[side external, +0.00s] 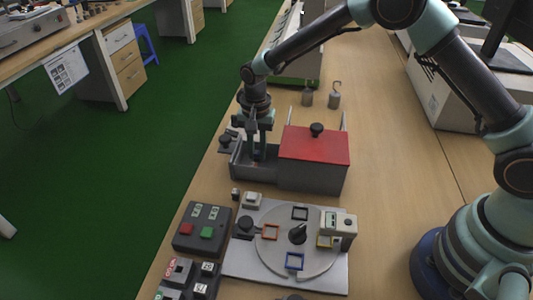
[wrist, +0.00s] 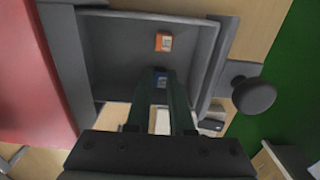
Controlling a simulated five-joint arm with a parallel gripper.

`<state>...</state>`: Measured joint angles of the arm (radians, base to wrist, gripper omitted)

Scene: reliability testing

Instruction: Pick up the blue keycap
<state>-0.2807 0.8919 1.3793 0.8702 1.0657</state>
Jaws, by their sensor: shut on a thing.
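The blue keycap (wrist: 160,80) shows in the wrist view between my fingertips, partly covered by them. My gripper (wrist: 160,76) is shut on it, inside the open compartment of a grey box (wrist: 110,42). I cannot tell whether the keycap is clear of the box floor. An orange keycap (wrist: 164,42) with a white marking lies in the same compartment, just beyond my fingertips. In the side external view my gripper (side external: 261,158) points down into the box's open left part (side external: 240,165). The keycaps are hidden there.
A red lid (side external: 316,146) with a black knob covers the box's right part. A black knob (wrist: 254,96) sits beside the compartment. In front are a round turntable (side external: 300,248) with coloured frames, and button boxes (side external: 203,228). Metal weights (side external: 334,100) stand behind.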

